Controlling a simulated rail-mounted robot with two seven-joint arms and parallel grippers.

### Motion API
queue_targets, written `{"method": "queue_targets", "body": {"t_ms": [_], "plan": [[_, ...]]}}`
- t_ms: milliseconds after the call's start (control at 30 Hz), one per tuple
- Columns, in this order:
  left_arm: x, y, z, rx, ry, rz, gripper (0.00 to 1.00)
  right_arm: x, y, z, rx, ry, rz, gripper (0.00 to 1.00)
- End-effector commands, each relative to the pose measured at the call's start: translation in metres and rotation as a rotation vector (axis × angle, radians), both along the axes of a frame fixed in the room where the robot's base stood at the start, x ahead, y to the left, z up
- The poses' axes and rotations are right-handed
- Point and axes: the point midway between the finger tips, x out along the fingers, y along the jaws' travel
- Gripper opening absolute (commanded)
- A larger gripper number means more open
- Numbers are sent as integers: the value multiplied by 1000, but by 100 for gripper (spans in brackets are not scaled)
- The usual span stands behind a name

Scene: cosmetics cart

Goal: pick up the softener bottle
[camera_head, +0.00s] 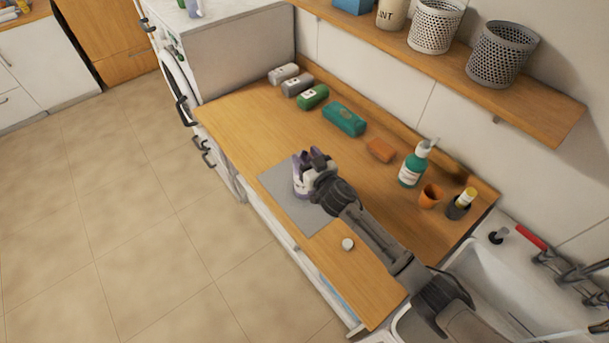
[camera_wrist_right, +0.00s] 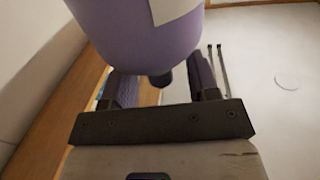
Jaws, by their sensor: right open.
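The softener bottle (camera_head: 299,184), white and purple, stands on the grey mat (camera_head: 284,207) on the wooden counter. My right gripper (camera_head: 314,160) is at it, hiding much of it in the head view. In the right wrist view, a lilac bottle body (camera_wrist_right: 130,30) with a pale label fills the top, close in front of my right gripper (camera_wrist_right: 165,85). Its two fingers are spread apart, with a dark knob showing between them. I cannot tell whether the fingers touch the bottle. My left gripper is not in view.
On the wooden counter (camera_head: 239,119) are a green pump bottle (camera_head: 411,170), an orange cup (camera_head: 429,196), a teal pack (camera_head: 345,118), an orange sponge (camera_head: 381,150) and a small white round piece (camera_head: 347,244). A shelf (camera_head: 540,102) overhangs the back. A sink (camera_head: 500,275) lies at right.

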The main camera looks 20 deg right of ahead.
Motion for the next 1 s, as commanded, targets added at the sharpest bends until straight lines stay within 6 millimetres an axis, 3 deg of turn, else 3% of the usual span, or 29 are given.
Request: {"method": "queue_targets", "body": {"t_ms": [433, 1000], "plan": [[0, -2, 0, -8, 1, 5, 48, 10, 2, 0, 0, 1, 1, 54], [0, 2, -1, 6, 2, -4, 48, 10, 2, -1, 0, 1, 0, 0]]}}
